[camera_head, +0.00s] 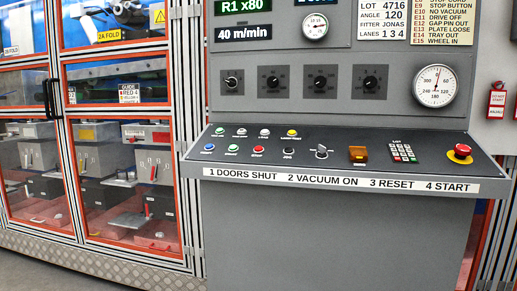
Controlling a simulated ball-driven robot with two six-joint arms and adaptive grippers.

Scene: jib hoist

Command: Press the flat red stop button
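A small flat red button (258,149) sits in the front row of the sloping control desk (330,165), between a green button (233,148) and a black button (288,151). Its label is too small to read surely. A larger red mushroom-shaped button (462,149) stands up from a yellow ring at the right end of the desk. Neither of my grippers is in view, and nothing covers the desk's buttons.
A blue button (209,147), a yellow button (292,132), a selector switch (321,151), an amber block (358,154) and a keypad (402,152) share the desk. Upright gauges and dials stand behind it. Red-framed glazed doors (120,140) are on the left.

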